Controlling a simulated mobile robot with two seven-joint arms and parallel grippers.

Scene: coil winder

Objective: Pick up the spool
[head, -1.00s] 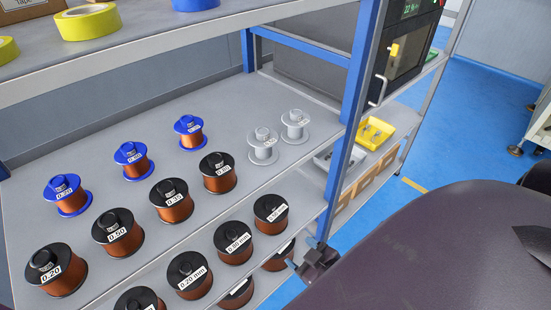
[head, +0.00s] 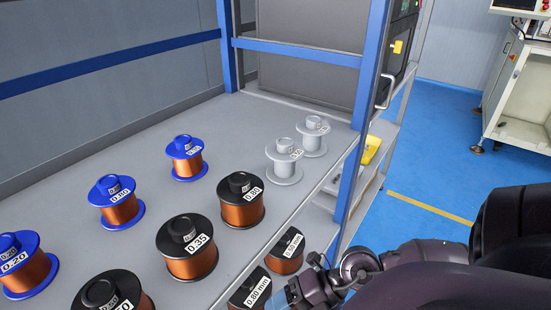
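Several spools of copper wire stand upright on the grey shelf. Black-flanged ones include the 0.35 spool (head: 188,248) and the 0.80 spool (head: 241,200). Blue-flanged spools stand behind them, such as the rear blue spool (head: 185,158) and the middle blue spool (head: 116,201). Two pale grey empty-looking spools (head: 284,162) stand at the right. On a lower shelf are more black spools, one marked 0.80 mm (head: 250,291). My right gripper (head: 288,294) is low at the bottom edge, beside the lower spools; its fingers are not clear. My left gripper is out of view.
A blue post (head: 362,135) and the shelf's front edge (head: 300,215) stand close to my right arm. A yellow bin (head: 371,150) sits on a rack behind the post. Blue floor (head: 420,160) is open at right, with a white machine stand (head: 520,100) beyond.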

